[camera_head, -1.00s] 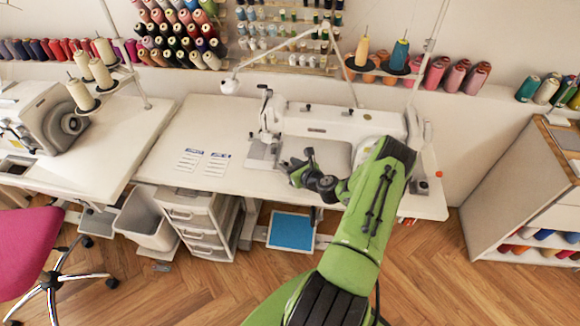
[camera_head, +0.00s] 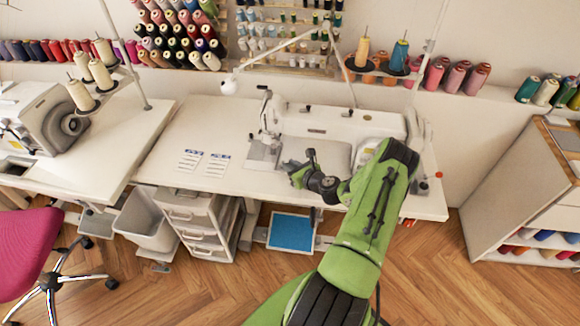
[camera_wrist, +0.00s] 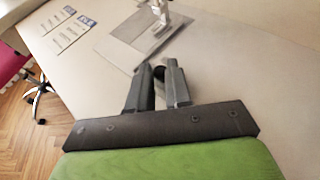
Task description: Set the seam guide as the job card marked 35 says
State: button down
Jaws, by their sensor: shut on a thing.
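Two white job cards with blue headings lie on the white sewing table, a left card (camera_head: 190,160) and a right card (camera_head: 216,164). They also show in the wrist view as a left card (camera_wrist: 57,20) and a right card (camera_wrist: 71,34); their numbers are too blurred to read. My gripper (camera_head: 290,167) is low over the table, in front of the sewing machine (camera_head: 330,122). In the wrist view my gripper (camera_wrist: 158,66) is shut on a small dark round piece (camera_wrist: 158,73), which seems to be the seam guide. The fingers hide most of it. The grey needle plate (camera_wrist: 146,38) lies just beyond the fingertips.
The presser foot (camera_wrist: 159,12) stands over the plate. The table left of the cards is clear. A drawer unit (camera_head: 197,222) and a bin (camera_head: 148,222) stand below. A shelf unit (camera_head: 515,185) is at right.

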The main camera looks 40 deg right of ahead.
jog(key=c, duration=1.1)
grip_release()
jog(key=p+v, duration=0.1)
jog(key=v, duration=1.4)
jog(key=shift+s+a+r, duration=0.1)
jog(key=shift+s+r, duration=0.05)
jog(key=shift+s, duration=0.2)
